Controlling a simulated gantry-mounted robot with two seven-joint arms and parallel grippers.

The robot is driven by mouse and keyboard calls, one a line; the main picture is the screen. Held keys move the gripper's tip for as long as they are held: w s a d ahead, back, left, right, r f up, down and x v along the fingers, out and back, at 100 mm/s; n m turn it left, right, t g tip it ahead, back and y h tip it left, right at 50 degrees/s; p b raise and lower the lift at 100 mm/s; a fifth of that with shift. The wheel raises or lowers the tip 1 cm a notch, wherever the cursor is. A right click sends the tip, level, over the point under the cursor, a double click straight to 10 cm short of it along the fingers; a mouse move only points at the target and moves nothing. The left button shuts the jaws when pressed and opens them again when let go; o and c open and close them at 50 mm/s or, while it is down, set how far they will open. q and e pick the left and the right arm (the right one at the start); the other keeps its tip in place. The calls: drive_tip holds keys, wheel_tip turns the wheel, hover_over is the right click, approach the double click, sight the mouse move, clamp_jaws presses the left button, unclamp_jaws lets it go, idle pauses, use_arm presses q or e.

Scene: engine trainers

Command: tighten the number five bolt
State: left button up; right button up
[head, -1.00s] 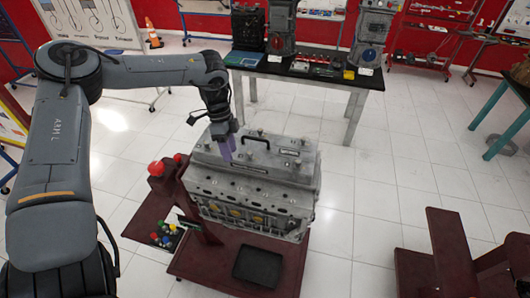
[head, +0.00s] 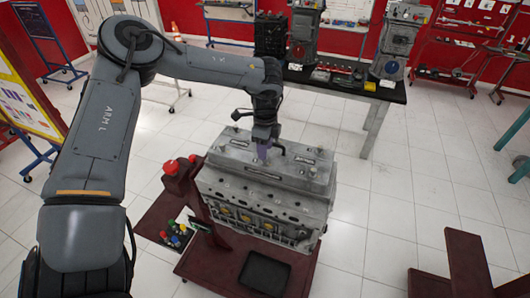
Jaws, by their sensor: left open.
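The grey engine block (head: 262,196) sits on a dark red stand in the middle of the head view, its top cover (head: 250,158) facing up. My left gripper (head: 263,152) points down over the far middle part of the cover, close to a black handle there. The bolts on the cover are too small to tell apart, and the number five bolt cannot be singled out. My right gripper is not in view.
The red stand (head: 215,262) holds a black tray (head: 264,271), several coloured small items (head: 176,235) and a red button-like part (head: 171,167). A black table (head: 345,82) with engines stands behind. A dark red frame (head: 465,260) is at lower right. White floor lies between.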

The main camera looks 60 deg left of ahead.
use_arm(q)
drive_tip(key=shift+f, duration=1.65)
drive_tip(key=shift+c, duration=0.2)
clamp_jaws()
